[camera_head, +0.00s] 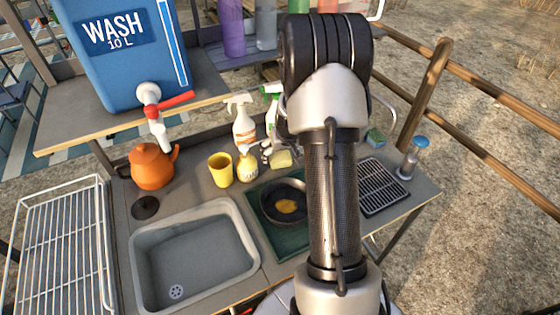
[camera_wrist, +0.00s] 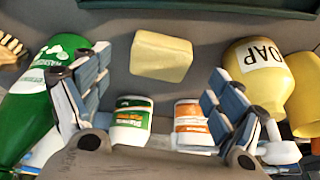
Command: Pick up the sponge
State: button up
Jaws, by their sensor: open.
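A pale yellow block (camera_wrist: 160,57), which looks like a sponge, lies on the grey counter in the wrist view. It also shows in the head view (camera_head: 281,158), just behind the frying pan. My gripper (camera_wrist: 158,78) is open, with its two fingers spread to the left and right of the block and slightly short of it. Nothing is between the pads. A second small block, green and yellow (camera_head: 375,138), lies at the back right of the counter. My arm hides most of the gripper in the head view.
A yellow soap bottle (camera_wrist: 256,72) stands close to the right finger and a green bottle (camera_wrist: 40,92) close to the left one. A yellow cup (camera_head: 220,169), spray bottle (camera_head: 243,128), frying pan (camera_head: 270,205) and sink (camera_head: 192,252) are nearby.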

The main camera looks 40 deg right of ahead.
aim_at(281, 158)
jog(key=b+x, duration=0.1)
jog(key=x, duration=0.3)
jog(key=shift+w+f, duration=0.1)
jog(key=shift+f, duration=0.2)
jog(key=shift+r, duration=0.1)
jog(key=shift+c, duration=0.6)
jog(key=c, duration=0.6)
jog(key=shift+c, duration=0.3)
jog(key=s+a+r, duration=0.6)
jog(key=s+r, duration=0.2)
jog(key=s, duration=0.4)
jog(key=shift+s+b, duration=0.3)
jog(key=shift+b, duration=0.15)
jog(key=shift+a, duration=0.15)
